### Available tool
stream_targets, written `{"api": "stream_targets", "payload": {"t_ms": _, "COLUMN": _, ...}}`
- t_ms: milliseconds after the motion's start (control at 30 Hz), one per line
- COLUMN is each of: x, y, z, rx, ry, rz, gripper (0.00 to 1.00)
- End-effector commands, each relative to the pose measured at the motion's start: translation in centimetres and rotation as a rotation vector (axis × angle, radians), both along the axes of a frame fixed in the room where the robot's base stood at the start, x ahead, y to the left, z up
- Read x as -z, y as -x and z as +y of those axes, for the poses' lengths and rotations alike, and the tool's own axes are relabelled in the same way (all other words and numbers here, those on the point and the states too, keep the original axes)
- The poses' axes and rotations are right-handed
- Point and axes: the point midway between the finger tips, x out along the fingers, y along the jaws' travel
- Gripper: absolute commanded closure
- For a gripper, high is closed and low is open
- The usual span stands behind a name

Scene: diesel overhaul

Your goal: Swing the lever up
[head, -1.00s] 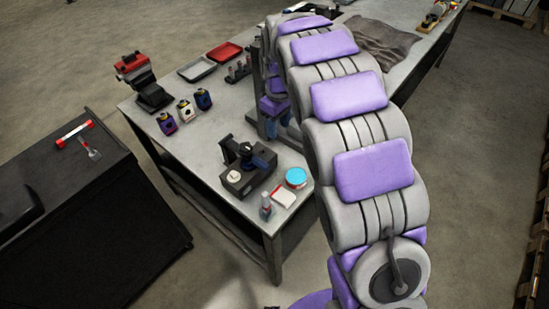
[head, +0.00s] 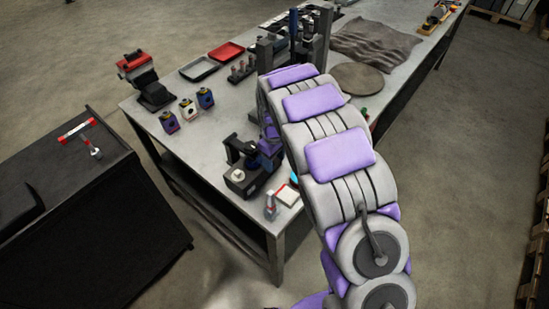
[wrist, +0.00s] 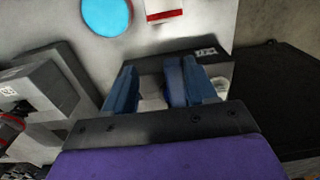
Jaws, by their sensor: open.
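A small dark fixture (head: 251,181) with a white round knob and a dark upright part stands near the front corner of the grey bench. In the wrist view its dark body (wrist: 150,64) lies just beyond my fingers, with a small label on top. I cannot clearly make out which part of it is the lever. My gripper (wrist: 158,72) is open, its two blue fingers pointing at the fixture. A blue part and a pale part show between the fingers. Whether they touch a finger is unclear.
A cyan-lidded round tin (wrist: 106,14) and a red-and-white card (wrist: 163,12) lie close beside the fixture. A dark cabinet (head: 90,215) is apart at left.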

Motion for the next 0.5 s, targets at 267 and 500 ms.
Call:
{"api": "stream_targets", "payload": {"t_ms": 267, "x": -0.1, "y": -0.1, "z": 0.2, "rx": -0.003, "ry": -0.004, "rz": -0.008, "gripper": 0.52}}
{"api": "stream_targets", "payload": {"t_ms": 500, "x": -0.3, "y": 0.1, "z": -1.3, "rx": -0.001, "ry": -0.021, "rz": -0.006, "gripper": 0.75}}
